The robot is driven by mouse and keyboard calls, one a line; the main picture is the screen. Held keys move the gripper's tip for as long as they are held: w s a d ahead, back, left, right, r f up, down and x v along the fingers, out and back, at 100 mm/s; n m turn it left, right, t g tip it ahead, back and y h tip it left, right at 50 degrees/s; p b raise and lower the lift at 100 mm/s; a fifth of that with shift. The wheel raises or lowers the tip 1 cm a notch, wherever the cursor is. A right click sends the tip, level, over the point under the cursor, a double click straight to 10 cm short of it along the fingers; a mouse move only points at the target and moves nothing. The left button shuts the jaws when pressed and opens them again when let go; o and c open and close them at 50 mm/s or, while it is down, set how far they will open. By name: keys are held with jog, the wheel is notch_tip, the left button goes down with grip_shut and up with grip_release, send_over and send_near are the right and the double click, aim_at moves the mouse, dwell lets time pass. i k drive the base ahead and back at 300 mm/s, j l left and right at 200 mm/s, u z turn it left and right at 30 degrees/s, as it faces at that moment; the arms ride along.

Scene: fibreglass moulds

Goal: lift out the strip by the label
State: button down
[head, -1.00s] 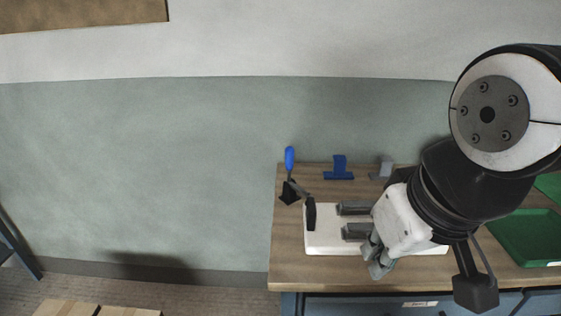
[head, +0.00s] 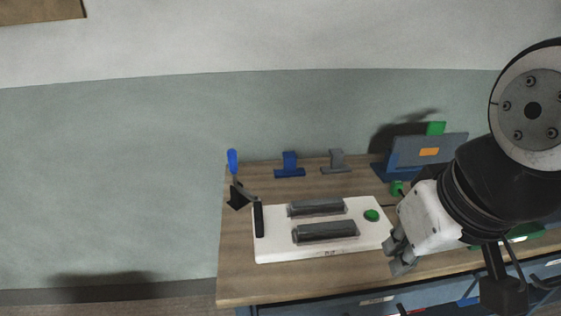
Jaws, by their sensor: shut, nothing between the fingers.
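Two dark grey strip-like pieces lie side by side on a white board on the wooden bench, a rear one (head: 316,207) and a front one (head: 326,231). The white board (head: 275,249) has a small dark marking (head: 330,253) on its front edge, near the front strip; I cannot read it. My gripper (head: 401,265) is shut and empty, beside the board's right end and apart from both strips. My arm hides part of the bench to the right.
A green round knob (head: 371,215) sits on the board's right part. A black-bladed tool with a blue handle (head: 232,161) stands at left. Behind are a blue clamp-like piece (head: 290,167), a grey one (head: 336,163) and a grey panel (head: 448,150) with an orange patch.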

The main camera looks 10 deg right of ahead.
aim_at(345, 227)
jog(key=k+j, duration=0.1)
jog(key=k, duration=0.15)
jog(key=i+l+u, duration=0.35)
jog(key=l, duration=0.3)
jog(key=l+u, duration=0.4)
jog(key=l, duration=0.3)
jog(key=l+u, duration=0.35)
jog(key=l, duration=0.4)
jog(key=i, duration=0.05)
